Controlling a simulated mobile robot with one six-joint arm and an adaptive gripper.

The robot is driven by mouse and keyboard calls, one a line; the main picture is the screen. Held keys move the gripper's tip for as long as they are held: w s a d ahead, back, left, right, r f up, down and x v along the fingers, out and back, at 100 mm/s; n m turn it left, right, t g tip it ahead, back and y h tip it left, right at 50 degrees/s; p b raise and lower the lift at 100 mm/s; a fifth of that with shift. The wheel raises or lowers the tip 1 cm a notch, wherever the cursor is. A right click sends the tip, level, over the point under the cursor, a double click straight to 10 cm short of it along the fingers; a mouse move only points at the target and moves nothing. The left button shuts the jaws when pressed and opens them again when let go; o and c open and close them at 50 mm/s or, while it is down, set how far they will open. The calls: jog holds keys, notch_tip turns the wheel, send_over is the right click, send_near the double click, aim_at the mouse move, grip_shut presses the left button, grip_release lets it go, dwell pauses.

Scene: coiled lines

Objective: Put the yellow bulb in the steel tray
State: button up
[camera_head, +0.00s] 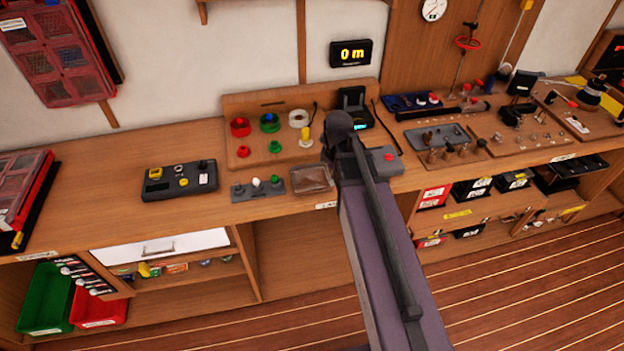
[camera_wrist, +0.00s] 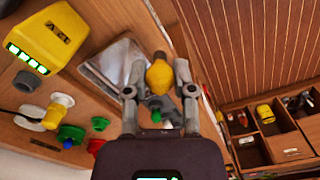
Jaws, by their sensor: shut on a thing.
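My gripper (camera_wrist: 160,85) is shut on the yellow bulb (camera_wrist: 160,73) in the wrist view, with one finger on each side. The bulb shows in front of the right edge of a shiny steel tray (camera_wrist: 96,73); its height above the tray cannot be told. The tray also seems to show in the head view (camera_head: 311,180), on the bench front just left of my arm. In the head view my arm hides the fingers and the bulb.
A green knob (camera_wrist: 156,116) shows just below the bulb in the wrist view. A wooden stand (camera_head: 262,102) with coloured rings and a yellow peg (camera_head: 305,134) is behind the tray. A small panel with knobs (camera_head: 258,188) is left of it. A grey tray (camera_head: 455,133) lies farther right.

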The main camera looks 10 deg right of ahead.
jog(key=shift+s+d+f+b, duration=0.15)
jog(key=shift+s+f+b, duration=0.2)
jog(key=shift+s, duration=0.05)
jog(key=s, duration=0.1)
jog(key=s+f+n+b, duration=0.2)
jog(key=s, duration=0.1)
jog(key=shift+s+d+f, duration=0.1)
jog(key=shift+d, duration=0.15)
jog(key=w+a, duration=0.1)
jog(key=w, duration=0.3)
jog(key=w+a+f+b, duration=0.1)
jog(key=w+a, duration=0.1)
jog(key=w, duration=0.3)
jog(key=w+a, duration=0.2)
jog(key=w, duration=0.2)
jog(key=shift+w+a+f, duration=0.15)
jog(key=shift+w, duration=0.2)
jog(key=shift+w, duration=0.1)
